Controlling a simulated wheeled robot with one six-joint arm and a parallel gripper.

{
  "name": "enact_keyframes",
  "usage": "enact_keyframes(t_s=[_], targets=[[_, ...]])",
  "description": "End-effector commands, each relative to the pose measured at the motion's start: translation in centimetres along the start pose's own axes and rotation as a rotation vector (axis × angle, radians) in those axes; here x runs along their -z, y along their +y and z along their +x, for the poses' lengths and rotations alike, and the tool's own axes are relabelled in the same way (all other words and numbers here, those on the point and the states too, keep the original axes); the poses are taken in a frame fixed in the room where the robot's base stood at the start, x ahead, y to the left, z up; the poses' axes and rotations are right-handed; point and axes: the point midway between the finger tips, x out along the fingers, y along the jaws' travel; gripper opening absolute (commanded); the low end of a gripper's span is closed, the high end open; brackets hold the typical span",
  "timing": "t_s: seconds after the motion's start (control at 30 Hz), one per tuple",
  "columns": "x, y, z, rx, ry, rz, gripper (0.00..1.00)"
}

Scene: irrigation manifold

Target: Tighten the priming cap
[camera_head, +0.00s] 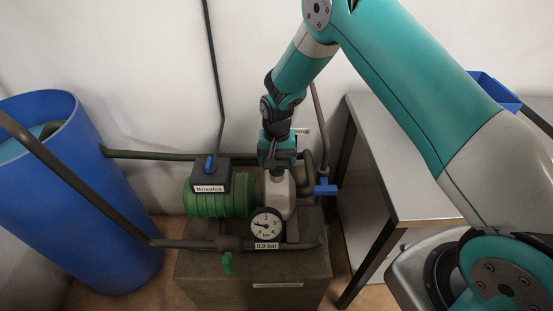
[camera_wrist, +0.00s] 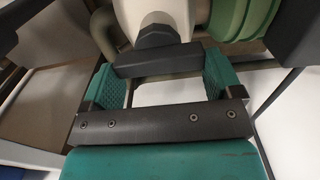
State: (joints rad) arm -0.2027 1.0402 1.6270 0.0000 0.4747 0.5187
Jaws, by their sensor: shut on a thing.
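The priming cap (camera_wrist: 158,60) is a dark grey cap with a wide flat grip bar. It sits on the neck of the cream-white pump body (camera_head: 278,196), which also shows in the wrist view (camera_wrist: 158,14). My gripper (camera_head: 277,163) comes down from above onto the top of the pump body. In the wrist view its two green ribbed fingers (camera_wrist: 165,80) stand at either end of the bar and are shut on it. In the head view the cap is mostly hidden by my gripper. I cannot tell how tight the cap is.
The green motor (camera_head: 218,197) with a blue switch (camera_head: 209,164) stands left of the pump. A blue-handled valve (camera_head: 325,187) is at right. A blue barrel (camera_head: 70,200) and a metal table (camera_head: 400,160) flank the plinth.

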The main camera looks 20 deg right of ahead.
Motion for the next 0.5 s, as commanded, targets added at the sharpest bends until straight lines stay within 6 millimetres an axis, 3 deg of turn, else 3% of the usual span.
enact_keyframes(t_s=[0.5], targets=[[0.06,0.08,-0.09,0.000,0.002,0.073,0.62]])
